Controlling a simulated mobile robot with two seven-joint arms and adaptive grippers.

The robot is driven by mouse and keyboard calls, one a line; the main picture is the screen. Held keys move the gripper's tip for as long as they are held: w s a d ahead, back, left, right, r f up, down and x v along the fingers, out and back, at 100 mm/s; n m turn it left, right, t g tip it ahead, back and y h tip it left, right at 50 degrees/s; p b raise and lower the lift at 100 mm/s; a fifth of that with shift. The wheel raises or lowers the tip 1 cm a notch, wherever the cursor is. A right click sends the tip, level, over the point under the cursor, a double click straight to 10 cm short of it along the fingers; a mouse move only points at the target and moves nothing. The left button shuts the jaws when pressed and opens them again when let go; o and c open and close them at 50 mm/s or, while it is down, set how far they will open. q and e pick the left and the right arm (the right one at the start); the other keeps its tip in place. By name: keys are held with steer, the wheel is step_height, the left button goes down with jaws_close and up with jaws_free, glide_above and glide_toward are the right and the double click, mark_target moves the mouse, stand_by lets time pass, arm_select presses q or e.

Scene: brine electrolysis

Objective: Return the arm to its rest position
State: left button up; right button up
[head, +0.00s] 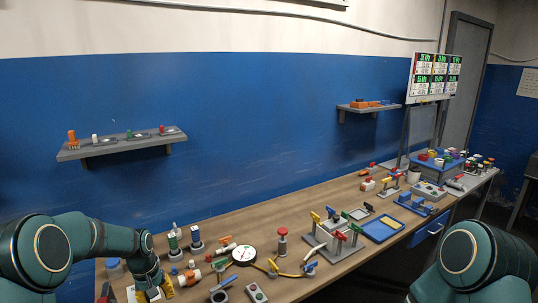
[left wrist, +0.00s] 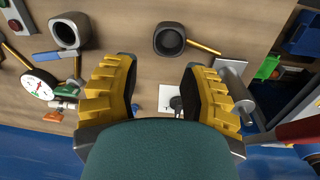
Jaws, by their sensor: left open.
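My left arm (head: 110,240) comes in from the left in the head view and bends down over the left end of the workbench (head: 215,257). My left gripper (head: 157,291) is low at the picture's bottom edge there, with its yellow fingers partly cut off. In the left wrist view the left gripper (left wrist: 160,75) has its two yellow fingers wide apart with nothing between them. Below it are the wooden bench top, a dark cup-like fitting (left wrist: 170,40) and a white plate (left wrist: 172,98). My right arm (head: 475,262) shows only as a green link at lower right; its gripper is out of the picture.
A blue tray (head: 382,229) lies farther right. Wall shelves (head: 120,148) hang behind. The air above the bench is clear.

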arm_select(q)
steer(key=shift+m+h, duration=0.5)
steer(key=s+d+f, duration=0.1)
steer(key=d+f, duration=0.1)
steer(key=s+d+f+b, duration=0.1)
steer(key=d+f, duration=0.1)
steer(key=f, duration=0.1)
steer(key=s+d+f, duration=0.1)
steer(key=d+f, duration=0.1)
steer(key=f, duration=0.1)
steer(key=shift+s+f+b, duration=0.1)
steer(key=shift+f+b, duration=0.15)
steer(key=shift+b, duration=0.15)
steer(key=s+d+f+m+h+b, duration=0.1)
steer(key=s+d+f+b, duration=0.2)
steer(key=s+d+f, duration=0.3)
steer(key=s+d+f+m+t+h+b, duration=0.1)
steer(key=s+d+f, duration=0.6)
steer(key=s, duration=0.8)
steer(key=shift+d+f+b, duration=0.15)
steer(key=shift+d+b, duration=0.75)
steer(key=shift+d, duration=0.25)
